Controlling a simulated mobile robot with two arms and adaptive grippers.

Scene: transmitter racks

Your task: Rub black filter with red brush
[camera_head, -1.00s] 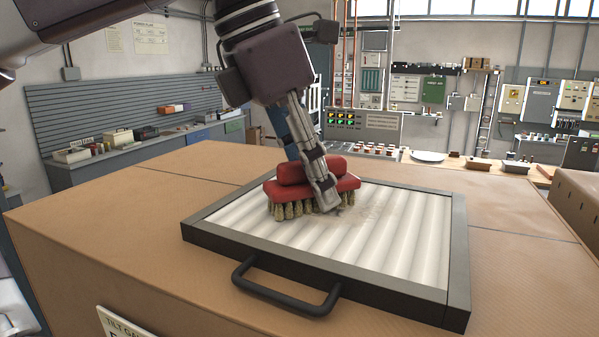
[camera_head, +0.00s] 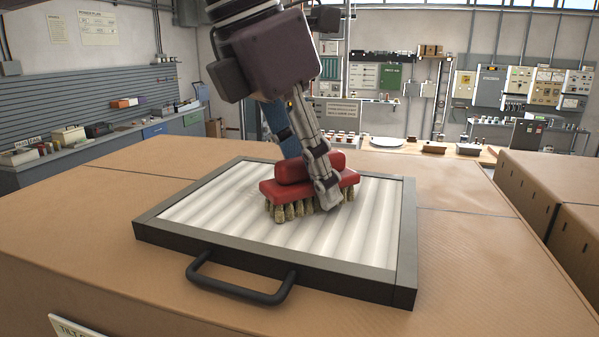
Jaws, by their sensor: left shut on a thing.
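The red brush (camera_head: 283,190) has a red body and pale bristles pointing down. My left gripper (camera_head: 322,188) comes from above and is shut on the brush. The black filter (camera_head: 163,239) lies flat on a brown box top, with a dark frame, white pleats and a black handle at its front. The bristles rest on or just over the pleats, right of the middle. The pleats in view look mostly white; the area behind the brush is hidden. My right gripper is not in view.
The brown box top (camera_head: 470,265) around the filter is clear. Another brown box (camera_head: 560,200) stands at the right. A bench with several items (camera_head: 70,150) runs along the left wall. Wall panels and shelves stand at the back.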

